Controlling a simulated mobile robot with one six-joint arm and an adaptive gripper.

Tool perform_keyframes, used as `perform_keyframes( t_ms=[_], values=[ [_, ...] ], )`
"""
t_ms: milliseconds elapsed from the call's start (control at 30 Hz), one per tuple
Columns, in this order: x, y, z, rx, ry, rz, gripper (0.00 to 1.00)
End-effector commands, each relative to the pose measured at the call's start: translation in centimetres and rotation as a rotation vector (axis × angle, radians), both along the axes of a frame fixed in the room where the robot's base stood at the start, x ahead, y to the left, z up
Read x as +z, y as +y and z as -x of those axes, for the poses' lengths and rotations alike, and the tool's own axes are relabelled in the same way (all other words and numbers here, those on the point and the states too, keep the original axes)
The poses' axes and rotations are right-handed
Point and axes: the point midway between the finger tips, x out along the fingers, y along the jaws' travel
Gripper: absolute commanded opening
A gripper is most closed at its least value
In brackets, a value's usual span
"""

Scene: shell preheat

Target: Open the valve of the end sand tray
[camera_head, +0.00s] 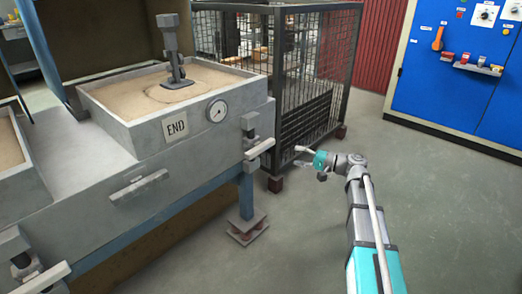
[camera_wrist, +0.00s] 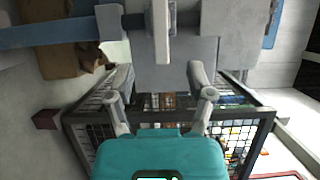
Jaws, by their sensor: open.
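The end sand tray (camera_head: 135,120) is a grey box of sand with an "END" plate (camera_head: 175,126) and a round gauge (camera_head: 217,111) on its front. Its valve (camera_head: 250,128) sits at the right corner of the grey table, with a pale bar handle (camera_head: 259,149) sticking out below. In the wrist view a pale upright bar (camera_wrist: 162,35), apparently this handle, lies ahead between the finger lines. My gripper (camera_head: 299,157) is open and empty, right of the handle, with a gap between them. Its two fingers also show in the wrist view (camera_wrist: 159,78), apart from the bar.
A black mesh cage (camera_head: 308,85) stands behind my gripper. A blue control cabinet (camera_head: 455,85) is at the back right. A second valve handle (camera_head: 48,278) is at the lower left, and a pale bar handle (camera_head: 139,187) is on the table front. The floor at right is clear.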

Motion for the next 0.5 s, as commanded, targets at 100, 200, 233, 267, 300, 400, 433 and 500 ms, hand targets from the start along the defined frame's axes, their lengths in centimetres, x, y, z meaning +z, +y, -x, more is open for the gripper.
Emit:
perform_keyframes(
  t_ms=[100,200,233,267,300,400,433,500],
  values=[
    [0.0,0.2,-0.1,0.001,0.0,0.0,0.69],
    [0.0,0.7,-0.2,0.001,0.0,0.0,0.69],
    [0.0,0.9,-0.3,0.001,0.0,0.0,0.69],
    [0.0,1.1,-0.3,0.001,0.0,0.0,0.69],
    [0.0,1.4,-0.4,0.0,0.0,0.001,0.69],
    [0.0,2.4,-0.7,0.002,0.0,0.001,0.69],
    [0.0,2.7,-0.7,0.002,0.0,0.001,0.69],
    [0.0,3.6,-1.0,0.001,0.0,0.001,0.69]
  ],
)
